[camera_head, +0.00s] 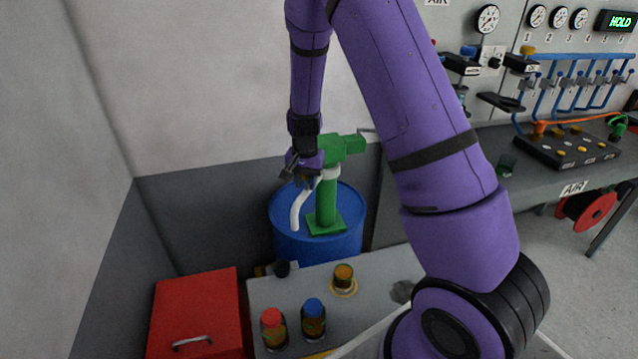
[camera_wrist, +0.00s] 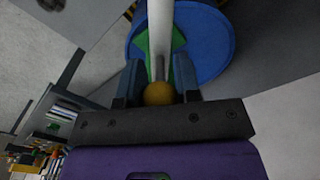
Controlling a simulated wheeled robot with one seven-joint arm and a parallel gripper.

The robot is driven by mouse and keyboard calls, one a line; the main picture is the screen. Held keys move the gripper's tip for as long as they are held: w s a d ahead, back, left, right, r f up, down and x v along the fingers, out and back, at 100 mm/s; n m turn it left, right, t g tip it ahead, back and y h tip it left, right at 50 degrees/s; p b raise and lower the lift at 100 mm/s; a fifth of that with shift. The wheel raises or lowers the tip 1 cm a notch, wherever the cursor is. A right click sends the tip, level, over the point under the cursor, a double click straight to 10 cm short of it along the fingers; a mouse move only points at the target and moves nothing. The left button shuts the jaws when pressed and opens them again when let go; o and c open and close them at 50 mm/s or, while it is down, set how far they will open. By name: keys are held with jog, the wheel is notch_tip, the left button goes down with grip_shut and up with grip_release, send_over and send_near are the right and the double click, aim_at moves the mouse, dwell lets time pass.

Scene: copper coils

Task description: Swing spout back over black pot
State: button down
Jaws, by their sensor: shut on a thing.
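The white spout (camera_head: 297,210) curves down from the green pump (camera_head: 326,200), which stands on a blue drum (camera_head: 318,248). The spout's lower end hangs in front of the drum's left upper part in the head view. My gripper (camera_head: 308,178) is at the spout's upper part, beside the pump head. In the wrist view the white spout (camera_wrist: 161,30) runs between the two fingers of my gripper (camera_wrist: 158,76), with a yellowish ball (camera_wrist: 159,94) at their base. My gripper is shut on the spout.
A grey bench (camera_head: 375,285) holds a red-capped jar (camera_head: 272,328), a blue-capped jar (camera_head: 313,318) and an amber jar (camera_head: 344,276). A red box (camera_head: 198,312) stands at the left. Grey walls close in behind and left of the drum.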

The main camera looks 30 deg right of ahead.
jog(key=shift+w+a+m, duration=0.35)
jog(key=shift+w+m, duration=0.3)
jog(key=shift+w, duration=0.1)
jog(key=shift+w+a+m, duration=0.3)
jog(key=shift+w+m, duration=0.4)
jog(key=shift+w, duration=0.1)
jog(key=shift+w+a+m, duration=0.35)
jog(key=shift+w+m, duration=0.3)
jog(key=shift+w, duration=0.1)
jog(key=shift+r, duration=0.1)
jog(key=c, duration=0.8)
grip_release()
jog(key=shift+w, duration=0.1)
notch_tip(320, 180, up, 11)
jog(key=shift+f, duration=0.15)
